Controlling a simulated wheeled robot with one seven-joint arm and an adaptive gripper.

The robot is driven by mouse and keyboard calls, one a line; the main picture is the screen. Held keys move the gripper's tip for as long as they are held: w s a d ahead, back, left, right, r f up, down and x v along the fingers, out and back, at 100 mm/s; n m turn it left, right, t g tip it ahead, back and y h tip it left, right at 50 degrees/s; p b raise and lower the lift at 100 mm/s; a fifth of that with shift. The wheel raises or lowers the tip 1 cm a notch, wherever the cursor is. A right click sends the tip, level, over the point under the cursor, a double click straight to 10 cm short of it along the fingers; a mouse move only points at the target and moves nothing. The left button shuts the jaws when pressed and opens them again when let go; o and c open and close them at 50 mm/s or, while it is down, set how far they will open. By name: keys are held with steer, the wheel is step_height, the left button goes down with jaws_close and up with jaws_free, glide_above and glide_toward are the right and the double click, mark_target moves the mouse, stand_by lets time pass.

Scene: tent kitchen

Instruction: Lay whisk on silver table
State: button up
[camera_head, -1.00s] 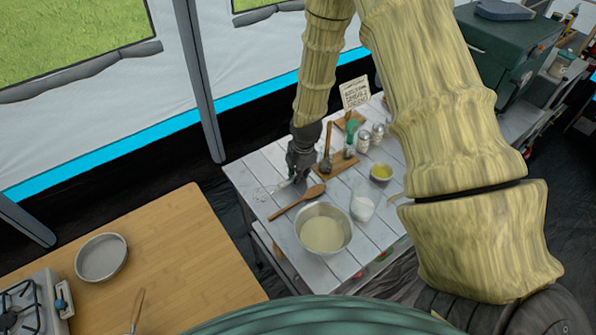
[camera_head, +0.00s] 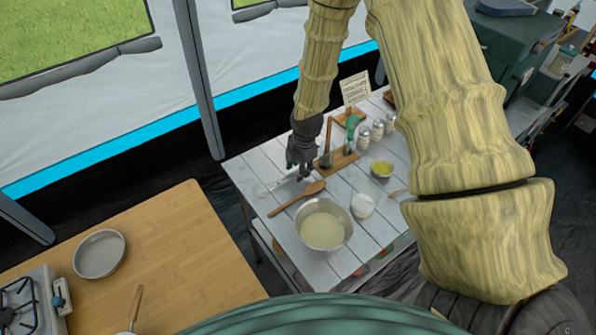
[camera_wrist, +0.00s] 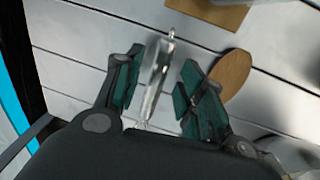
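The whisk (camera_head: 270,187) is thin and silvery and lies at the left end of a whitish-grey plank table (camera_head: 262,209). My gripper (camera_head: 300,174) is over that end of the table, at the whisk's right end. In the wrist view, the whisk's shiny metal handle (camera_wrist: 158,72) runs between the two green-padded fingers of my gripper (camera_wrist: 157,80). The fingers are open, with a gap visible on each side of the handle. My gripper hides part of the whisk in the head view. I cannot tell which table is the silver one.
A wooden spoon (camera_head: 297,198), a metal bowl of batter (camera_head: 324,226), a white cup (camera_head: 362,206) and a small yellow-filled bowl (camera_head: 382,169) stand nearby. Shakers (camera_head: 377,131) and a wooden stand (camera_head: 338,160) are behind. The wooden counter (camera_head: 190,255) at left has free room.

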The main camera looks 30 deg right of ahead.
steer(key=r, duration=0.1)
steer(key=r+b, duration=0.1)
steer(key=r, duration=0.1)
steer(key=shift+s+a+r+b, duration=0.15)
steer(key=shift+s+b, duration=0.15)
steer(key=shift+s, duration=0.05)
step_height(320, 180, up, 6)
steer(key=s+b, duration=0.1)
stand_by(0.5)
